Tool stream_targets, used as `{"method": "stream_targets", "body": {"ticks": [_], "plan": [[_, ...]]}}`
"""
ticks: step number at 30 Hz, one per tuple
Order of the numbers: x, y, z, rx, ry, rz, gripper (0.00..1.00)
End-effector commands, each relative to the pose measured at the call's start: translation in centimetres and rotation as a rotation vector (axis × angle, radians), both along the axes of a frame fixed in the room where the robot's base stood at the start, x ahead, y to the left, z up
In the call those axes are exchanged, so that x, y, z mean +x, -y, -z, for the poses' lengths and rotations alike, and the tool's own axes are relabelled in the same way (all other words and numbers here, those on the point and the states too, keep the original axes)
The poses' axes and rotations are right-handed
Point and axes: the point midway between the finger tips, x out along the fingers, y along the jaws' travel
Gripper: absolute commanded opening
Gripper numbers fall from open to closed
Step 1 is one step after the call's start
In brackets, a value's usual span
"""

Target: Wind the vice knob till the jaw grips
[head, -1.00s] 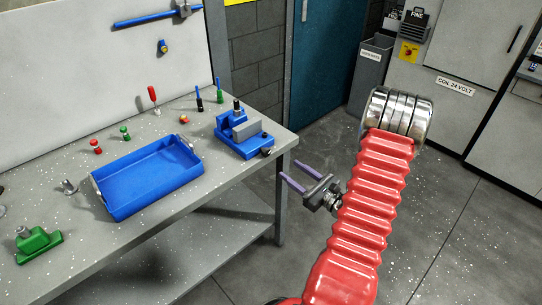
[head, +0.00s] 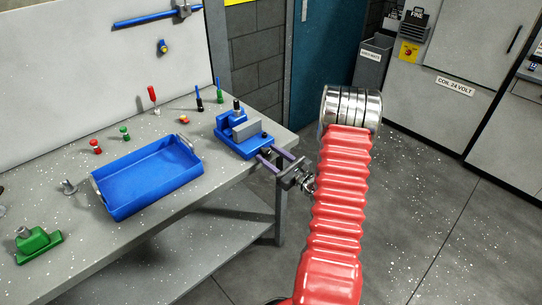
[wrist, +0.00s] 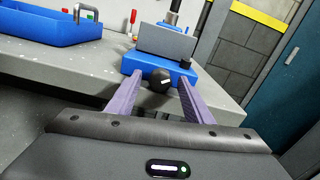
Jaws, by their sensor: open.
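The blue vice (head: 243,137) stands at the right end of the bench, with a grey jaw block (head: 246,129) on it. Its round black knob (wrist: 159,80), with a white mark, faces me in the wrist view. My gripper (head: 274,155) is open, its two purple fingers pointing at the front of the vice. In the wrist view my gripper (wrist: 157,82) has one finger on each side of the knob, with gaps between. The fingers hide the knob in the head view. Whether the grey jaw touches anything cannot be told.
A blue tray (head: 97,189) lies left of the vice on the grey bench (head: 214,188). A green fixture (head: 38,243) sits at the near left. Several small coloured knobs and tools stand along the back. The floor right of the bench is clear.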

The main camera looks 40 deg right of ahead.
Motion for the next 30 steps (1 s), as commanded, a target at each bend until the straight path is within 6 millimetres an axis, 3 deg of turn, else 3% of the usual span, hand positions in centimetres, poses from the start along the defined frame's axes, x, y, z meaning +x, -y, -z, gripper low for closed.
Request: {"method": "stream_targets", "body": {"ticks": [6, 23, 30], "plan": [[-0.01, 0.00, 0.01, 0.000, 0.000, 0.000, 0.45], [-0.04, -0.01, 0.01, 0.000, 0.000, 0.000, 0.06], [-0.05, -0.01, 0.02, 0.036, -0.001, -0.001, 0.05]]}}
